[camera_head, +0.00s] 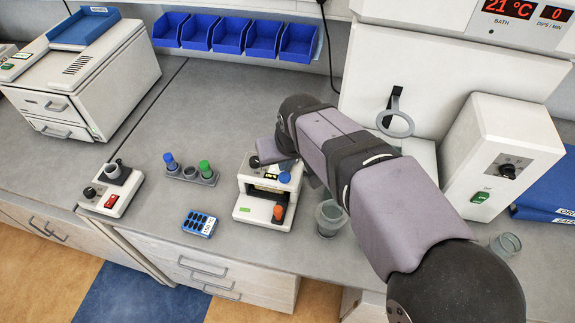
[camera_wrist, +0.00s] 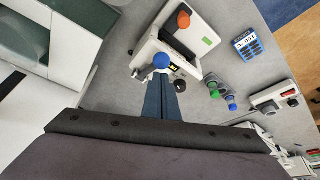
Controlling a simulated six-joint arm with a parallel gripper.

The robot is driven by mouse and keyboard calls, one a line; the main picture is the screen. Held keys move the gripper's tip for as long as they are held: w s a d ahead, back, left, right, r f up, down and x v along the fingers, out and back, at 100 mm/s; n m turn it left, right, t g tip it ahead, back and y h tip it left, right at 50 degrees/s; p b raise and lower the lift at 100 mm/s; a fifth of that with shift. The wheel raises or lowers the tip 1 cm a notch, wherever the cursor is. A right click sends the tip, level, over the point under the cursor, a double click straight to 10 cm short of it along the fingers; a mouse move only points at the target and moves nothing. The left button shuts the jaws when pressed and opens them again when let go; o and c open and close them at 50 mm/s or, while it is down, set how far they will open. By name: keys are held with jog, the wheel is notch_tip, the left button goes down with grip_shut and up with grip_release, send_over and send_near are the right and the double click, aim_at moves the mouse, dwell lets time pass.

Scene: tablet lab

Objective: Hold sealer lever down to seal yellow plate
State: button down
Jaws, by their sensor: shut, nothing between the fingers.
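The sealer (camera_head: 249,208) is a white box on the bench with an open front slot, a small yellow display and a green label. It also shows in the wrist view (camera_wrist: 196,62). A blue ball knob (camera_wrist: 161,61) is at its top and an orange knob (camera_wrist: 183,19) is at its front. I cannot tell for sure which knob belongs to the lever. My gripper (camera_wrist: 162,79) is shut and empty, its dark fingertips right by the blue knob; contact is unclear. In the head view my arm mostly hides the fingers. I cannot make out a yellow plate.
A small blue well block (camera_head: 200,223) lies left of the sealer. Behind it stands a rack (camera_head: 190,176) with blue- and green-capped tubes. A small device with a red switch (camera_head: 110,201) is further left. A clear beaker (camera_head: 330,218) stands close right of the sealer.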

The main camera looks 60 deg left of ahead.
jog(key=shift+r+p, duration=1.75)
jog(key=shift+r, duration=0.55)
jog(key=shift+a, duration=0.15)
jog(key=s+d+f+g+h, duration=0.1)
jog(key=d+f+h, duration=0.1)
jog(key=d+f, duration=0.55)
jog(key=s+d+f+h, duration=0.15)
jog(key=d+f, duration=0.35)
jog(key=d, duration=0.6)
jog(key=w+d+m+b, duration=0.1)
jog(key=w+d+m, duration=0.3)
jog(key=d, duration=0.8)
jog(key=w+d+r+m, duration=0.1)
jog(key=w+d+m, duration=0.3)
jog(key=d, duration=0.9)
jog(key=w+d+m+b, duration=0.1)
jog(key=w+d+m, duration=0.2)
jog(key=d+m, duration=0.4)
jog(key=d+h, duration=0.1)
jog(key=d, duration=0.5)
jog(key=shift+w+d+r+b, duration=0.25)
jog(key=shift+w+r+b, duration=0.05)
jog(key=shift+w+r, duration=0.1)
